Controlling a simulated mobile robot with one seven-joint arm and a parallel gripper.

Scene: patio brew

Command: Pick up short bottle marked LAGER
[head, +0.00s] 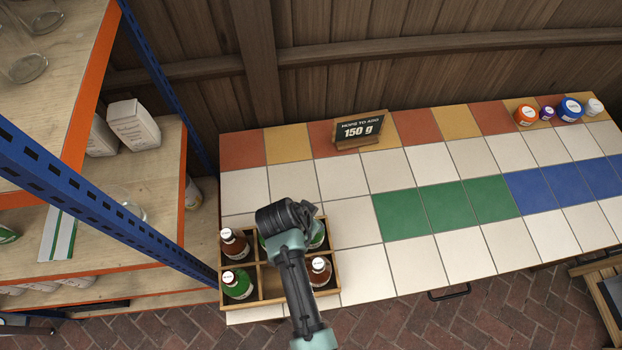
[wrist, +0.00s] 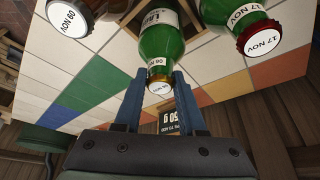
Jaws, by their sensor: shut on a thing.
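A green bottle (wrist: 162,40) with a white label showing the letters "LAG" is in the upper middle of the wrist view. A bit of green glass (head: 318,235) shows just right of the gripper. I cannot tell whether the held bottle is clear of the crate floor.
Brown bottles (head: 233,246) (head: 320,272) and a green bottle (head: 238,287) stand in other compartments. A green bottle with a red cap (wrist: 258,38) is close in the wrist view. A sign (head: 358,131) and several jars (head: 525,116) stand behind. Shelves (head: 150,170) are at left; tiles rightward are clear.

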